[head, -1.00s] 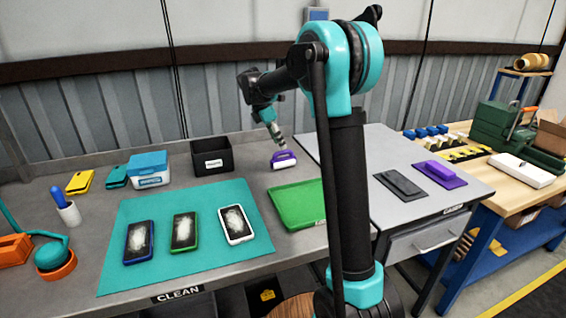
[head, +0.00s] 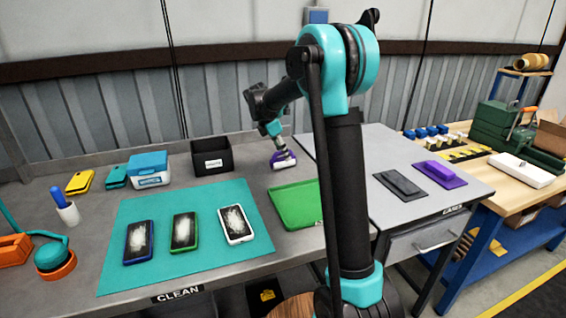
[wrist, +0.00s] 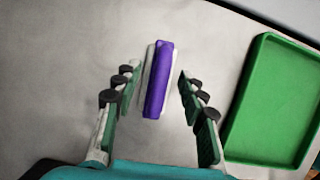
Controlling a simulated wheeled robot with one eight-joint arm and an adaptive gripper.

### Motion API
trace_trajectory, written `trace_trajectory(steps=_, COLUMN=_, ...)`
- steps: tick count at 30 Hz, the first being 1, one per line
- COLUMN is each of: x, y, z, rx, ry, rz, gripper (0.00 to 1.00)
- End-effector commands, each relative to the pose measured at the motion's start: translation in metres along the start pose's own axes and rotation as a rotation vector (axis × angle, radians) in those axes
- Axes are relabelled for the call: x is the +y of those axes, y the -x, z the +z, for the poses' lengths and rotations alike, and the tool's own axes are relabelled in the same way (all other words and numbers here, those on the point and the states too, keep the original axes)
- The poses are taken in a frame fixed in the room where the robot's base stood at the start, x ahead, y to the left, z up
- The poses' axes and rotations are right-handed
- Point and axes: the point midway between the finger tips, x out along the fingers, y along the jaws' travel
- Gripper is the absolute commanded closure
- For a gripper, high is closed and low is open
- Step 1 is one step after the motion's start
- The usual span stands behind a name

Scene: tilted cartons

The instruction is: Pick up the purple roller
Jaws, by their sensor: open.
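The purple roller (head: 277,158) lies on the grey bench just beyond the green tray, partly covered by my gripper in the head view. My gripper (wrist: 160,72) is open, with one finger on each side of the roller and clear gaps to both. In the head view my gripper (head: 283,156) is down at the roller. Whether the fingertips touch the bench cannot be told.
The green tray (wrist: 272,104) lies close to the right of my gripper. A black bin (head: 212,158) stands to the left in the head view. A teal mat (head: 165,212) with three phones is nearer. Bare bench surrounds the roller.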

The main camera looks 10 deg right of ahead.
Motion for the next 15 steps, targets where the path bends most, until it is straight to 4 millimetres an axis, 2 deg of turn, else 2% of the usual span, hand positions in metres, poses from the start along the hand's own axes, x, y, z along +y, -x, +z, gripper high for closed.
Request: trace_trajectory(steps=15, x=0.0000, y=-0.0030, z=-0.0013, rx=0.000, ry=0.000, rz=0.000, gripper=0.60)
